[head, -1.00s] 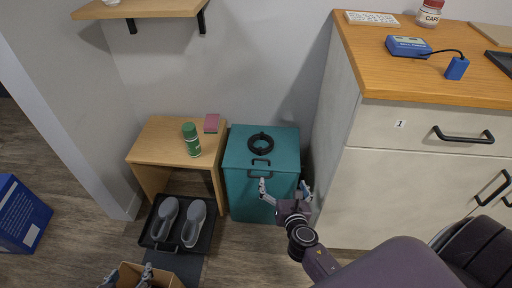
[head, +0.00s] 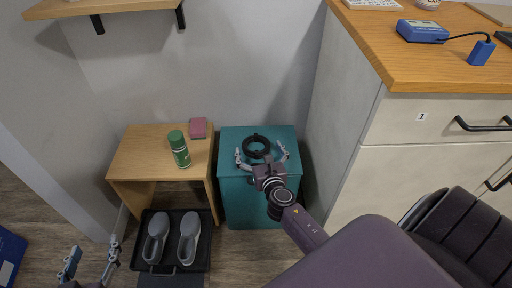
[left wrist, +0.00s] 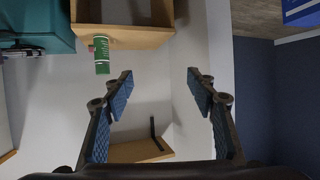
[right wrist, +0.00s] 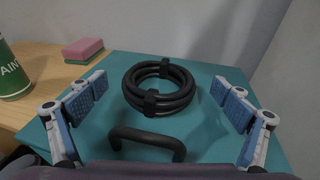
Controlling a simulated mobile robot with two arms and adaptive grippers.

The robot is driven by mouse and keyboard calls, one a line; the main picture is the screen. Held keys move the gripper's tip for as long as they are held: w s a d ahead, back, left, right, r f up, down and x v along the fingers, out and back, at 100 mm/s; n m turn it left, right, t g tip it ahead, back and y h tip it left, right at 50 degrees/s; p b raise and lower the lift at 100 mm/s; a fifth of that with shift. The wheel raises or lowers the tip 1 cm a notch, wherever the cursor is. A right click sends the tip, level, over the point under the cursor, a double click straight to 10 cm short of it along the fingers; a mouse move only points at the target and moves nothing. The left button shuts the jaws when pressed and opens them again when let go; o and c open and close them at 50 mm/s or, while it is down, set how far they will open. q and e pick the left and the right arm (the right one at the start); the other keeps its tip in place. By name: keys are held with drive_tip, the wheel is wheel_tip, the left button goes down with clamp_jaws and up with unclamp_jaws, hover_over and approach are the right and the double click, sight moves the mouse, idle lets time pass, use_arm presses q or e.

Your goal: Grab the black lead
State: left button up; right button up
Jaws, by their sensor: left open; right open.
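The black lead (head: 256,141) is a coiled black cable bound with ties, lying flat on top of the teal box. In the right wrist view the coil (right wrist: 158,88) lies ahead, between the open fingers but beyond their tips. My right gripper (head: 262,157) is open and empty, just above the box's front part, with its fingers to either side of the coil. It also shows in the right wrist view (right wrist: 165,95). My left gripper (head: 92,262) is open and empty, low at the left, left of the shoe tray. It shows open in the left wrist view (left wrist: 160,82).
The teal box (head: 232,196) has a black handle (right wrist: 147,141) in front of the coil. A wooden side table (head: 150,158) holds a green can (head: 179,150) and a pink sponge (head: 198,128). A cabinet (head: 350,150) stands close on the right. Shoes lie in a black tray (head: 203,262).

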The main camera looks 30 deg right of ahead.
drive_tip(key=shift+w+d+f, duration=0.15)
drive_tip(key=shift+w+d, duration=0.05)
drive_tip(key=shift+w, duration=0.5)
use_arm(q)
drive_tip(key=shift+w+d+r+t, duration=0.1)
drive_tip(key=shift+w+r+t, duration=0.15)
drive_tip(key=shift+r, duration=0.2)
drive_tip(key=shift+w+d+r+t, duration=0.15)
drive_tip(key=shift+w+r, duration=0.1)
drive_tip(key=shift+r, duration=0.2)
use_arm(e)
drive_tip(key=c, duration=1.4)
drive_tip(key=shift+o, duration=0.2)
use_arm(q)
drive_tip(key=shift+f, duration=0.15)
